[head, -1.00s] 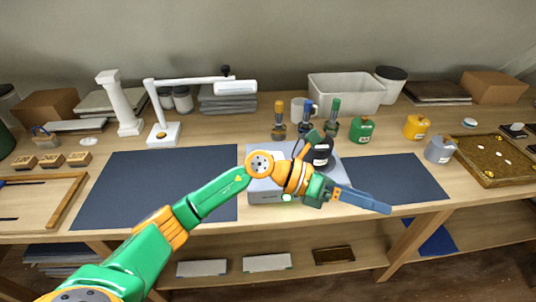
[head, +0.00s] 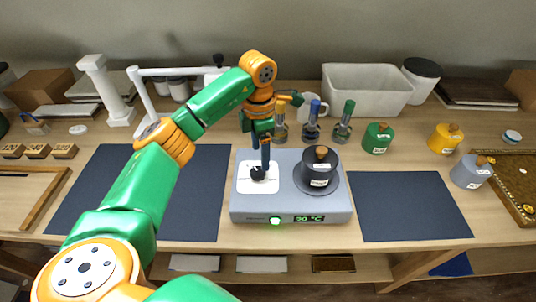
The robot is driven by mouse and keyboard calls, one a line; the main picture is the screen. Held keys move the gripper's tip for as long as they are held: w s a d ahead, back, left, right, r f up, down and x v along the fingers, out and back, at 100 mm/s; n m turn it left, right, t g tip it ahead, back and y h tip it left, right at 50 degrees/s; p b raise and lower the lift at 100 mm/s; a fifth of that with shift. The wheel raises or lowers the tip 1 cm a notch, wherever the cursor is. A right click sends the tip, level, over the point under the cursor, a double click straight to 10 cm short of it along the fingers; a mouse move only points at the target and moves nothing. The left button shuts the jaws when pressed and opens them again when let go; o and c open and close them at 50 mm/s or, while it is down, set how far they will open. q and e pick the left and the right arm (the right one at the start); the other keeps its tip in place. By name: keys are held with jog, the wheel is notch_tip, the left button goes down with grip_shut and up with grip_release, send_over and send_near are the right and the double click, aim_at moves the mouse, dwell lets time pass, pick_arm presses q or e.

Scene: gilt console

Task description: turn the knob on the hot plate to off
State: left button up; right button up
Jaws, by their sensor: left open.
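The hot plate (head: 240,212) is a grey box at the table's middle, with a lit green light and a display (head: 309,218) reading about 90 °C on its front. Its black knob (head: 258,174) sits on a white panel at the left of its top. My left gripper (head: 264,160) points down over the knob and looks very close to it; I cannot tell whether the fingers touch it. It is open, but seen edge-on. A dark pot (head: 320,168) with a wooden lid knob stands on the round plate at the right. My right gripper is not in view.
Dark mats (head: 150,195) and (head: 408,205) lie on either side, clear. Tools with coloured handles (head: 311,120) stand close behind the hot plate. A green jar (head: 377,139), yellow jar (head: 445,139) and grey jar (head: 471,172) stand to the right. A white bin (head: 368,95) is behind.

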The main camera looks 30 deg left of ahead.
aim_at(257, 171)
pick_arm(q)
jog(key=shift+s+f+p, duration=0.4)
jog(key=shift+s+f, duration=0.75)
jog(key=shift+f, duration=0.05)
jog(key=shift+w+f, duration=0.1)
jog(key=shift+f, duration=0.85)
jog(key=shift+w+f, duration=0.3)
jog(key=shift+w, duration=0.1)
jog(key=shift+s+r, duration=0.1)
jog(key=shift+s, duration=0.05)
grip_shut()
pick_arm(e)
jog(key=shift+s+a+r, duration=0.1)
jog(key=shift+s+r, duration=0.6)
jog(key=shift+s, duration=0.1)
